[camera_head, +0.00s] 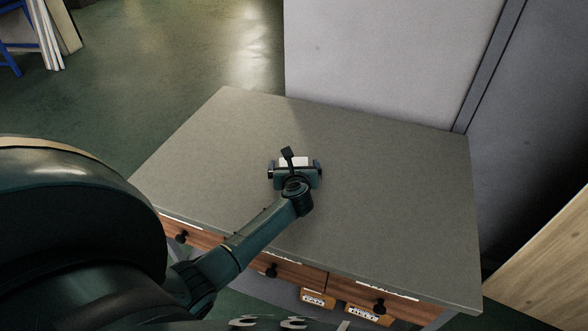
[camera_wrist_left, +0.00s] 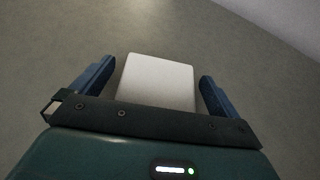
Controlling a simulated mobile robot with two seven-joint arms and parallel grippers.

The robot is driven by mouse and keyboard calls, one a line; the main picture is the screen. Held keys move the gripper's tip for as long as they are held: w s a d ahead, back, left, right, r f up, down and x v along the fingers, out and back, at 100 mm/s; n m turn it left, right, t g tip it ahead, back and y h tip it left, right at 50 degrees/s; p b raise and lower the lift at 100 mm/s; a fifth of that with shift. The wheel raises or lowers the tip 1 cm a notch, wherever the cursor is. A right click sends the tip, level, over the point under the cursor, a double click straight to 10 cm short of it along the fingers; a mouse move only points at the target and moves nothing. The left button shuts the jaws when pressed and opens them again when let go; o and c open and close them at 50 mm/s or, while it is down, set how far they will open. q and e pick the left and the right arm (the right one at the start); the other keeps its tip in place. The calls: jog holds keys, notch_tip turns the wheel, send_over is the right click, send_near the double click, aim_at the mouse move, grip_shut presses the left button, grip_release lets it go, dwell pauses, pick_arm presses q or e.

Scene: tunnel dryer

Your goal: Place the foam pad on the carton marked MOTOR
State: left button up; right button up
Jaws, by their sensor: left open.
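The foam pad, a white block (camera_head: 293,161), lies on the grey tabletop (camera_head: 380,190), partly hidden by my left gripper. My left gripper (camera_head: 295,168) is over it. In the left wrist view the white pad (camera_wrist_left: 158,80) sits between the two open fingers, with a gap on each side. Two small cartons with pale labels, one at left (camera_head: 318,299) and one at right (camera_head: 368,316), show below the table's front edge. I cannot read their labels surely, so I cannot tell which is marked MOTOR. My right gripper is not in view.
The table has brown drawer fronts (camera_head: 300,274) with dark knobs along its front. A pale grey panel (camera_head: 390,60) stands behind the table. A wooden surface (camera_head: 545,265) is at the lower right. The tabletop around the pad is clear.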

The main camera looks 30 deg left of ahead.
pick_arm(q)
jog(key=shift+w+a+f, duration=0.1)
jog(key=shift+a, duration=0.05)
jog(key=shift+c, duration=0.4)
jog(key=c, duration=1)
